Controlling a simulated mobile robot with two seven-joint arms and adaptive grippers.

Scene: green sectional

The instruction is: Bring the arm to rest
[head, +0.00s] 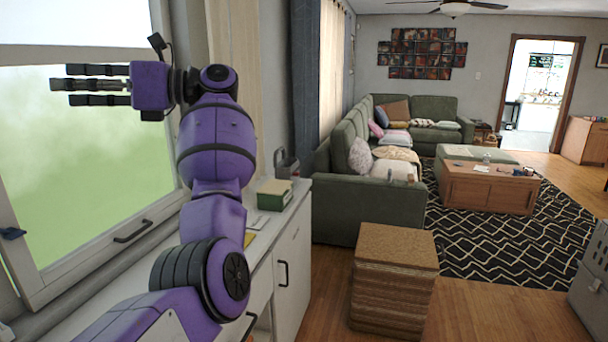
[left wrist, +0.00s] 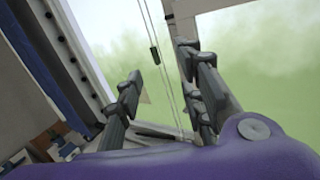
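My left arm, purple with dark joints, rises over the white cabinet at the left of the head view. My left gripper (head: 90,85) points left, in front of the window. Its dark fingers are spread apart with nothing between them. In the left wrist view the fingers of the left gripper (left wrist: 165,95) also stand apart, with the window and thin cords behind the gap. My right gripper is not in view.
The white cabinet (head: 293,245) stands under the window (head: 90,170), with a green box (head: 273,195) on top. A brown layered block (head: 395,275) stands on the floor. A green sectional (head: 345,210) and a wooden coffee table (head: 488,190) are beyond it. Open wood floor lies between.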

